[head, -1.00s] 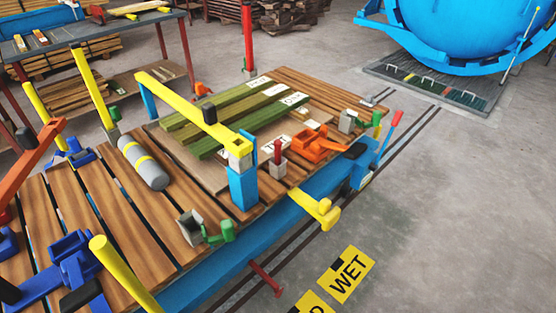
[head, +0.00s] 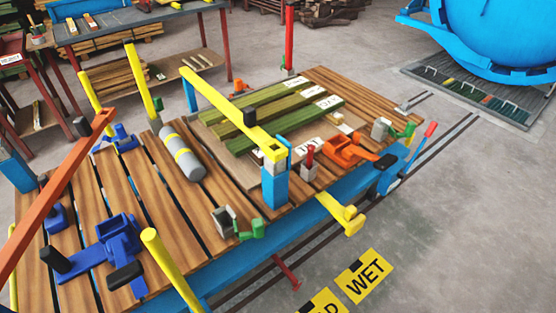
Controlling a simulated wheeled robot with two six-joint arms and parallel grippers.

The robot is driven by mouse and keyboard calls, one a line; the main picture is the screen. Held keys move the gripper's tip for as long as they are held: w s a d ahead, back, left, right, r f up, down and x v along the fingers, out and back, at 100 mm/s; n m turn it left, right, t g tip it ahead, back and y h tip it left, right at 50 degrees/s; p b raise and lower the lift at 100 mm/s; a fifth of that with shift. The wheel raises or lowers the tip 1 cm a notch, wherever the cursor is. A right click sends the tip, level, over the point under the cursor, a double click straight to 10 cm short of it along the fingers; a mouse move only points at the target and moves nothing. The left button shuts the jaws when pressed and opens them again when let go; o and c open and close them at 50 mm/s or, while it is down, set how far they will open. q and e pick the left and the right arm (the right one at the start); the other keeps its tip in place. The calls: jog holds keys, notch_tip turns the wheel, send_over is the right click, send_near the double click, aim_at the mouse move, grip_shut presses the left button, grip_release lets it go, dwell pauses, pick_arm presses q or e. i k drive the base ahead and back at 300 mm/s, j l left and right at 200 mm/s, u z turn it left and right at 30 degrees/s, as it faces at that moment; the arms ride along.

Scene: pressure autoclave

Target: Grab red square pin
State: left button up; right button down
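A small upright red pin (head: 309,153) stands in a grey block (head: 308,172) on the slatted wooden deck. It is just right of a blue post (head: 274,185). Its cross-section is too small to tell. A second red pin (head: 287,272) sticks out low from the near side of the cart, and a tall red post (head: 290,40) rises at the far edge. Neither of my grippers is in view.
A yellow bar (head: 225,105) reaches over green boards (head: 265,120) from the blue post. An orange clamp (head: 345,149), grey cylinder (head: 182,152), blue clamp (head: 118,240) and orange bar (head: 60,185) crowd the deck. Floor at right is mostly clear.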

aim_at(310, 148)
jog(key=i+l+u, duration=0.2)
jog(key=l+u, duration=0.3)
jog(key=i+l+u, duration=0.1)
jog(key=l+u, duration=0.35)
jog(key=i+l+u, duration=0.1)
jog(key=l+u, duration=0.25)
jog(key=u, duration=0.15)
